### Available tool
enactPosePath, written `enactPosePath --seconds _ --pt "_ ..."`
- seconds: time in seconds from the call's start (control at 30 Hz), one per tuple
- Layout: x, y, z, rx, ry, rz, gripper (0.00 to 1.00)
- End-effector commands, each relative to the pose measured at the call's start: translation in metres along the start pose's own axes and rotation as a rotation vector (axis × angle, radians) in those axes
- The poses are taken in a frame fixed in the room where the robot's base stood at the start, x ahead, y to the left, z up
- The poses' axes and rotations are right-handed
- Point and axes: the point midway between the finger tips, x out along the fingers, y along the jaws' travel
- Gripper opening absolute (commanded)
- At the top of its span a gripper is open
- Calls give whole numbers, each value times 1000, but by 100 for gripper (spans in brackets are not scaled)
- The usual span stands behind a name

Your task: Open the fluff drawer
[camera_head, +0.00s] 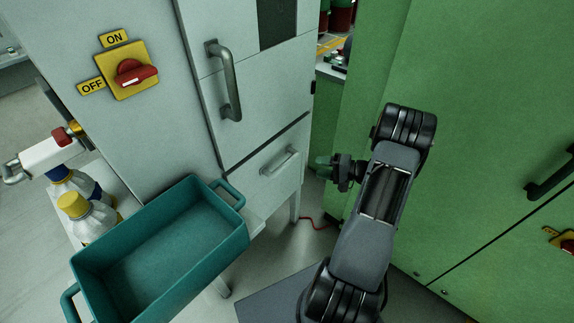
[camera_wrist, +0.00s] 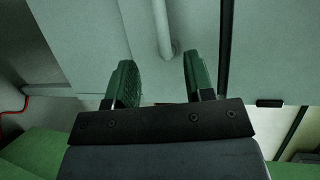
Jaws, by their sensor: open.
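The fluff drawer, as I take it, is the pale grey front (camera_head: 262,186) low on the cabinet, under a dark gap. It appears shut. Its light bar handle (camera_head: 280,162) runs across the front. My gripper (camera_head: 323,166) is to the right of the handle in the head view, apart from it. In the wrist view my gripper (camera_wrist: 158,78) is open, with two green fingers and nothing between them. The drawer handle (camera_wrist: 162,28) shows beyond the fingertips, roughly in line with the space between them. Its far end is cut off by the frame.
A teal tub (camera_head: 165,243) stands left of the drawer, near its front. Bottles (camera_head: 90,215) stand behind it. A red switch (camera_head: 135,75) and a door handle (camera_head: 224,80) are on the cabinet. A green cabinet (camera_head: 490,130) rises close on the right.

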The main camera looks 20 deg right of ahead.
Motion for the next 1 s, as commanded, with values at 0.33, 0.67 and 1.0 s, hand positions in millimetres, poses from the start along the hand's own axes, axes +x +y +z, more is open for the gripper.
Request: enactPosePath --seconds 0.33,0.67,1.0 --pt "63 -1 0 1 -3 -1 48" --pt "113 0 0 1 -2 0 48" --pt "130 0 0 1 2 0 48"
